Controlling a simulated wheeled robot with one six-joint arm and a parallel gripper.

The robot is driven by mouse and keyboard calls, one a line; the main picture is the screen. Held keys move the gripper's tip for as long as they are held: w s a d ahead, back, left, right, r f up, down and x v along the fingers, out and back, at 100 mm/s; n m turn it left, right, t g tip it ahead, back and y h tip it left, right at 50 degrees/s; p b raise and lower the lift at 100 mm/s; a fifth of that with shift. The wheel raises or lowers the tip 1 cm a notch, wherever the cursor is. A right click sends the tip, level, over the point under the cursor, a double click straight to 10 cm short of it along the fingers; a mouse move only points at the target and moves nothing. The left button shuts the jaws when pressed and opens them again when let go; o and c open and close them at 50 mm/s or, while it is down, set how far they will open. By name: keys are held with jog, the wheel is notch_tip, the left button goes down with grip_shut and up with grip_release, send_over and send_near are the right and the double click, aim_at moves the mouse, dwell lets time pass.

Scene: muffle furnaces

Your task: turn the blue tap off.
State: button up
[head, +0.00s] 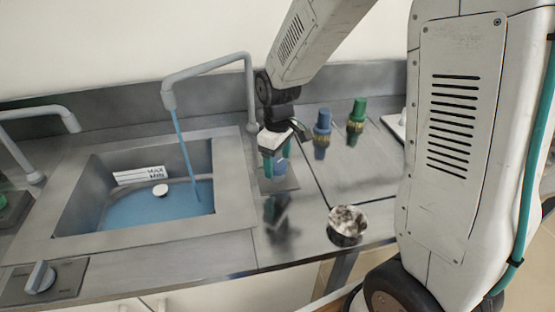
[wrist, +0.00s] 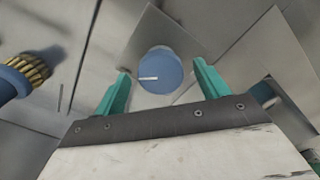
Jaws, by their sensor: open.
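The blue tap knob (wrist: 160,72) is round with a white line, which points left in the wrist view. It sits on a square metal plate (wrist: 150,32). In the head view the blue knob (head: 282,166) is partly hidden by my gripper (head: 273,172). My gripper is open, with its teal fingers on either side of the knob in the wrist view (wrist: 162,70). I cannot tell whether they touch it. A stream of water (head: 184,150) runs from the grey spout (head: 205,68) into the sink (head: 100,180).
A blue brass-necked fitting (head: 322,128) and a green one (head: 357,112) stand behind right of my gripper. A speckled bowl (head: 347,226) stands near the front edge. A grey knob (head: 40,278) is at front left. A white label and round white piece (head: 160,190) are in the sink.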

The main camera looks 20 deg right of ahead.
jog(key=shift+f, duration=0.2)
jog(key=c, duration=1)
jog(key=shift+o, duration=0.2)
jog(key=shift+m, duration=0.3)
jog(key=m, duration=0.3)
jog(key=shift+a+m, duration=0.1)
jog(key=shift+m, duration=1.6)
jog(key=shift+r, duration=0.1)
